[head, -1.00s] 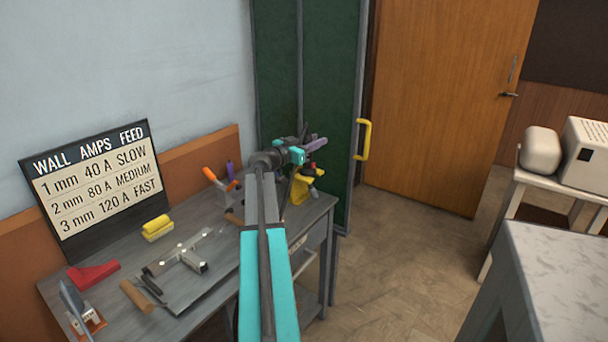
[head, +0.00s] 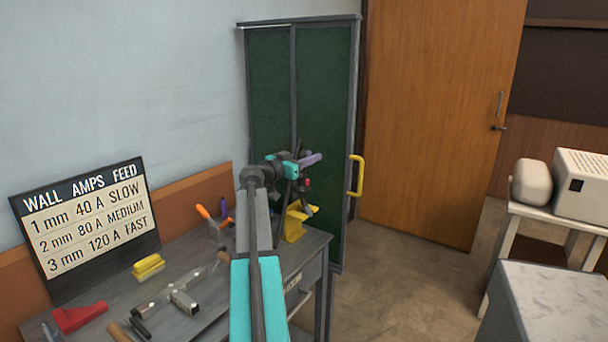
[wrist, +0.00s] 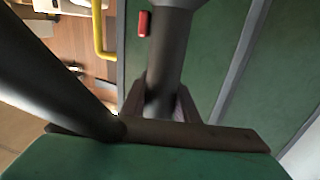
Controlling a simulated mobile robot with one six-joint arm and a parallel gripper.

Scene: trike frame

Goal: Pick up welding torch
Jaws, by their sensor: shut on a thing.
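My gripper (head: 311,160), with purple fingers, is shut on the welding torch (head: 306,186) above the far right corner of the workbench. The torch is dark grey with a red button. In the wrist view the torch handle (wrist: 168,60) runs between the two fingers of my gripper (wrist: 162,100), its red button to the left. A dark tube crosses the left of that view. A yellow stand (head: 294,222) is on the bench just below the torch; I cannot tell whether the torch is fully clear of it. My arm partly hides the torch.
The grey workbench (head: 195,256) holds a clamped metal piece (head: 176,292), a yellow block (head: 148,267) and a pot of tools (head: 216,232). A green screen (head: 323,110) with a yellow handle (head: 356,176) stands close behind the gripper.

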